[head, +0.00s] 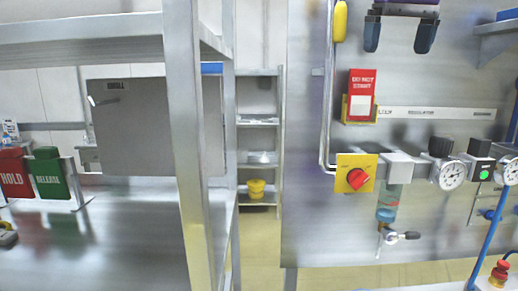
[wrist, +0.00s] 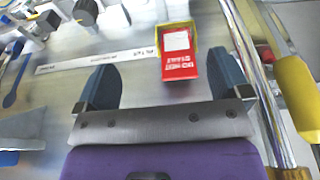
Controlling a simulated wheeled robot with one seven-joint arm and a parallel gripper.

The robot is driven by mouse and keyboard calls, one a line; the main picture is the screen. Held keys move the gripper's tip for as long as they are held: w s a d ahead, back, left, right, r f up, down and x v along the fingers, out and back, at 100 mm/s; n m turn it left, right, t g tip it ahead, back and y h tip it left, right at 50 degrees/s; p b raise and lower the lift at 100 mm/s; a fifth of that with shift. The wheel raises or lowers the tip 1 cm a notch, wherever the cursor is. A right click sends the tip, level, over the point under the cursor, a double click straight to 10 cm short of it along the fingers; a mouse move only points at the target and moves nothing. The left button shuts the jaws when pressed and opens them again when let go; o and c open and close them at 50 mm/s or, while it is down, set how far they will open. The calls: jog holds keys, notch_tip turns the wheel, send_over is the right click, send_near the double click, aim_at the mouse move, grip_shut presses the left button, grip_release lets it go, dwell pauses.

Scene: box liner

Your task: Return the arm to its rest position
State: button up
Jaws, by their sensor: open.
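My gripper (head: 399,46) shows at the top of the head view, in front of the upper part of the steel panel (head: 330,230). Its two dark blue fingers point down and stand wide apart with nothing between them. In the wrist view my gripper (wrist: 176,62) is also open and empty. A red DO NOT START tag (head: 362,82) sits in a yellow holder on the panel, below and left of the gripper. In the wrist view the tag (wrist: 180,66) appears upside down beyond the fingers, apart from them. Most of my arm is out of view.
A vertical pipe with a yellow grip (head: 340,20) runs left of the gripper. Below are a red knob (head: 357,179), a round gauge (head: 452,175) and a blue hose (head: 487,245). A steel shelf post (head: 188,150) stands left. A yellow bucket (head: 257,189) sits on the back rack.

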jog(key=s+d+f+t, duration=0.1)
jog(key=s+d+f, duration=0.1)
jog(key=s+f, duration=0.8)
jog(key=s+d+f+t, duration=0.1)
jog(key=s+d+f, duration=0.2)
jog(key=s+f, duration=0.7)
notch_tip(320, 180, down, 5)
jog(key=shift+r+t, duration=0.1)
jog(key=shift+t, duration=0.3)
